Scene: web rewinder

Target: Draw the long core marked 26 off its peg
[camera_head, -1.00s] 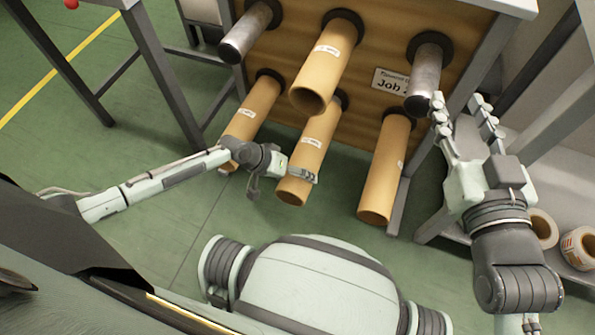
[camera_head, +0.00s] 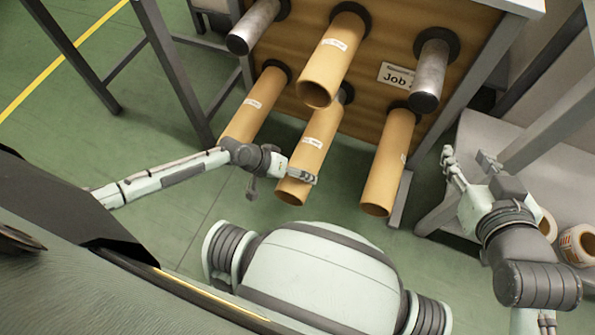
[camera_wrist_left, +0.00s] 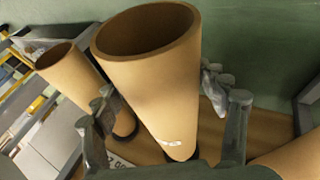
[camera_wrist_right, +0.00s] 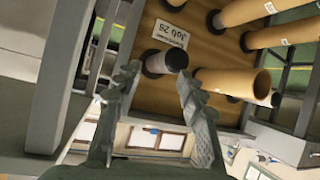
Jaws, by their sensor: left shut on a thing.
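Tan cardboard cores stand out on pegs from a brown board. My left gripper (camera_head: 303,174) is shut around the lower-middle core (camera_head: 314,140), near its open front end. In the left wrist view this core (camera_wrist_left: 150,80) lies between the two fingers, with a small white label showing. The core's back end is still at its dark peg collar. Its label is too small to read. My right gripper (camera_head: 465,160) is open and empty, right of the board; its spread fingers (camera_wrist_right: 157,85) also show in the right wrist view.
Other cores sit at lower left (camera_head: 254,104), upper middle (camera_head: 333,58) and lower right (camera_head: 387,165). Bare metal pegs are at upper left (camera_head: 256,26) and upper right (camera_head: 430,75). A "Job 26" sign (camera_wrist_right: 170,33) is on the board. A grey shelf (camera_head: 440,215) holds tape-like rolls (camera_head: 578,245).

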